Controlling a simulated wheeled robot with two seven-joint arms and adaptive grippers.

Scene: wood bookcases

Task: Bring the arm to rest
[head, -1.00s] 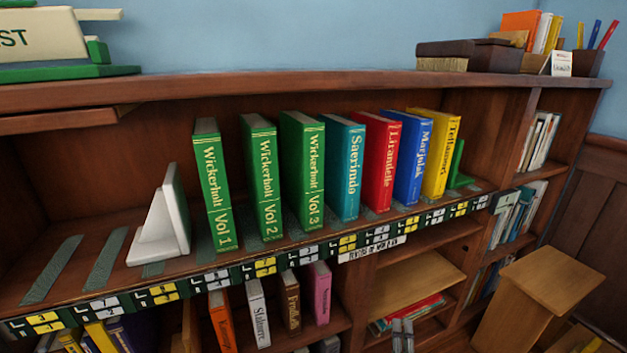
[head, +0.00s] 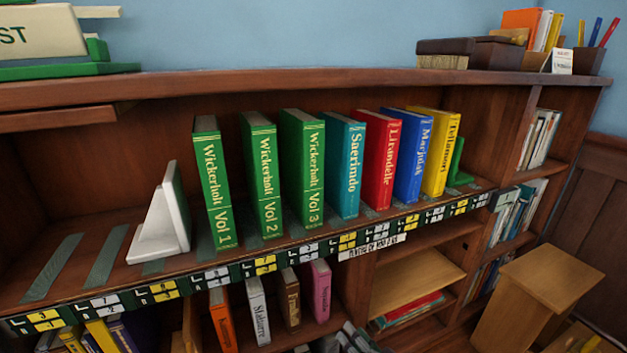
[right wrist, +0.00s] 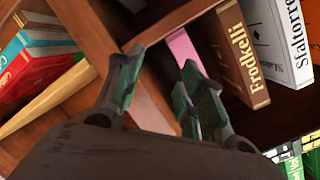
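My right gripper (head: 358,338) shows at the bottom edge of the head view, low in front of the lower shelves. In the right wrist view its two green-padded fingers (right wrist: 160,85) stand apart with nothing held between them. The pink book (right wrist: 183,48), the brown Frodkelli book (right wrist: 240,58) and the white Slaltorre book (right wrist: 280,40) stand beyond the fingers. I cannot tell the exact gap to them. My left gripper is not in view.
Upper shelf: white bookend (head: 163,222), green Wickerholt volumes (head: 262,180), teal (head: 342,165), red (head: 378,160), blue (head: 412,155) and yellow (head: 440,150) books, then a green bookend (head: 457,165). A wooden stand (head: 540,290) is on the right.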

